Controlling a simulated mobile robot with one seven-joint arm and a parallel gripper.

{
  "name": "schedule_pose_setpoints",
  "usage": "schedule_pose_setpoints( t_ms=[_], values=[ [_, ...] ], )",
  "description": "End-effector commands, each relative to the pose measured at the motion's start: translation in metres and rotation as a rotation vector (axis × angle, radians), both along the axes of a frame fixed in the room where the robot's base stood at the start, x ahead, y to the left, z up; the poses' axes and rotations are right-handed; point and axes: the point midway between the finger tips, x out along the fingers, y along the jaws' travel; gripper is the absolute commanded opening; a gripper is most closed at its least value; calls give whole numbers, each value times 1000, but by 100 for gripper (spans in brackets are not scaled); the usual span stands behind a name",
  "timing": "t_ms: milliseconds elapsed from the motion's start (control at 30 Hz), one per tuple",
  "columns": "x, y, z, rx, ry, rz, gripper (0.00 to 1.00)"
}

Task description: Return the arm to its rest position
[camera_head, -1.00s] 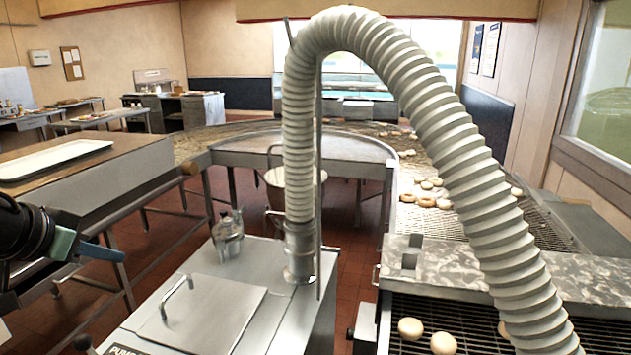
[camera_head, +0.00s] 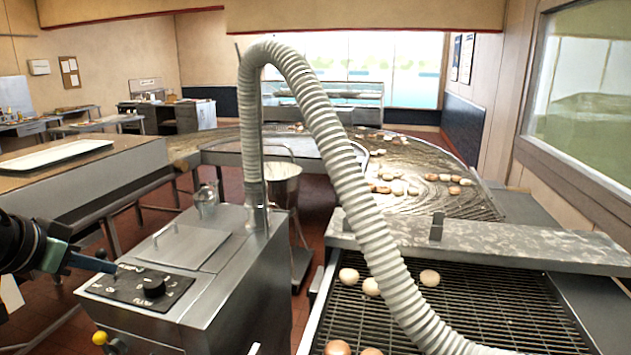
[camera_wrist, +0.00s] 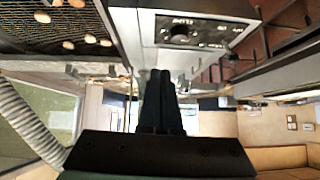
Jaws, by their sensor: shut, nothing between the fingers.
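My gripper (camera_head: 108,266) shows at the left edge of the head view, in front of the pump cabinet's control panel (camera_head: 140,285). Its dark fingers are shut and empty. In the wrist view my gripper (camera_wrist: 162,78) points at the cabinet, whose panel with a black knob (camera_wrist: 181,33) appears upside down. The fingertips look close to the panel in the head view, but I cannot tell whether they touch it. Most of my arm is out of view.
A bucket (camera_head: 283,184) stands behind the cabinet. Red floor lies between.

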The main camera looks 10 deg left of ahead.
Motion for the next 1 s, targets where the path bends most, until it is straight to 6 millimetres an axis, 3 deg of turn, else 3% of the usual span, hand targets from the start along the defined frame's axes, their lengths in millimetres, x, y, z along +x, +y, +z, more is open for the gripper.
schedule_pose_setpoints(
  t_ms=[33, 267, 367, 467, 567, 667, 800, 900, 1000],
  values=[
    [12, -10, 6, 29, -30, 14, 0],
    [50, -48, 39, 132, -190, 96, 0],
    [65, -76, 62, 173, -295, 127, 0],
    [75, -117, 94, 206, -441, 153, 0],
    [74, -170, 135, 220, -629, 166, 0],
    [56, -229, 178, 204, -832, 161, 0],
    [6, -306, 234, 134, -1115, 130, 0],
    [-40, -349, 265, 63, -1289, 98, 0],
    [-84, -378, 286, -5, -1425, 68, 0]
  ],
)
